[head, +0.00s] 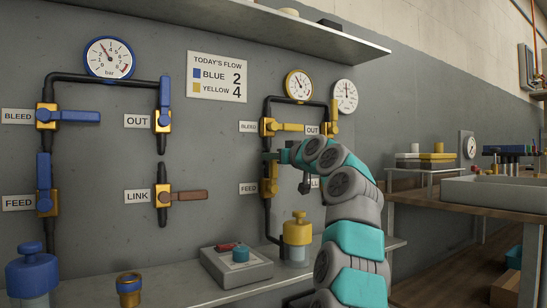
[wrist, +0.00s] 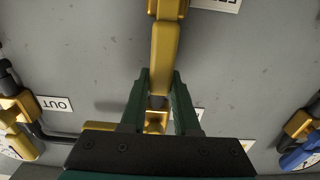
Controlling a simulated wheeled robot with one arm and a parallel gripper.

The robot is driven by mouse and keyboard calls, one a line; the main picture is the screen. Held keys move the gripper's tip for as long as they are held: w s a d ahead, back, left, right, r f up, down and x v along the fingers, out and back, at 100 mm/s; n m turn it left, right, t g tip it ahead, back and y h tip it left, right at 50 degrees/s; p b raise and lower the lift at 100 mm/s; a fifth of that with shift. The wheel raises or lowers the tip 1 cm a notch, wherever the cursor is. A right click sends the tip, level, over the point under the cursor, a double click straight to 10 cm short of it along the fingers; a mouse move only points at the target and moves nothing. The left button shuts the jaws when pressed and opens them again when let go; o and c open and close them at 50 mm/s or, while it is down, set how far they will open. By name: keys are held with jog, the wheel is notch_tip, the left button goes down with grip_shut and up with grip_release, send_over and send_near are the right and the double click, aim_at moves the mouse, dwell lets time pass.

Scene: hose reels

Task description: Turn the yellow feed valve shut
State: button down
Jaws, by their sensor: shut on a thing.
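The yellow feed valve (head: 270,187) is on the dark pipe of the yellow side, beside a FEED label (head: 249,189). My arm partly hides it in the head view. In the wrist view its yellow handle (wrist: 165,60) runs from the valve body at the top down between my fingers. The handle lies along the pipe. My gripper (wrist: 160,100) is shut on the handle's free end, one green finger on each side. In the head view my gripper (head: 277,156) is at the pipe just above the valve body.
Above is the yellow bleed valve (head: 268,127), its handle sideways. The yellow OUT handle (head: 334,112) stands upright. Blue-handled valves (head: 46,180) are at left. A sign (head: 217,77) reads blue 2, yellow 4. A shelf (head: 290,30) overhangs; a yellow-capped container (head: 297,232) stands below.

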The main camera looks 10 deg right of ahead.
jog(key=shift+d+r, duration=0.1)
dwell(0.3)
jog(key=shift+w+d+r+m+p, duration=0.1)
jog(key=shift+d+m+p, duration=0.25)
jog(key=shift+m, duration=0.15)
jog(key=w+d+f+m+p, duration=0.1)
jog(key=d+f+m+p, duration=0.1)
jog(key=m, duration=0.2)
jog(key=w+d+f+m+p, duration=0.1)
jog(key=d+f+m+p, duration=0.1)
jog(key=d+m+p, duration=0.1)
jog(key=w+d+f+m+p, duration=0.1)
jog(key=d+f+m+p, duration=0.1)
jog(key=m, duration=0.3)
jog(key=shift+w+d+f+m+p, duration=0.1)
jog(key=shift+d+m+p, duration=0.2)
jog(key=shift+p, duration=0.2)
jog(key=shift+d+f+m+p, duration=0.2)
jog(key=shift+f+m+p, duration=0.3)
jog(key=shift+f+m, duration=0.55)
jog(key=shift+w+d+f+m+p, duration=0.15)
jog(key=shift+f+m+p, duration=0.25)
jog(key=shift+f+m, duration=0.7)
jog(key=shift+r, duration=0.15)
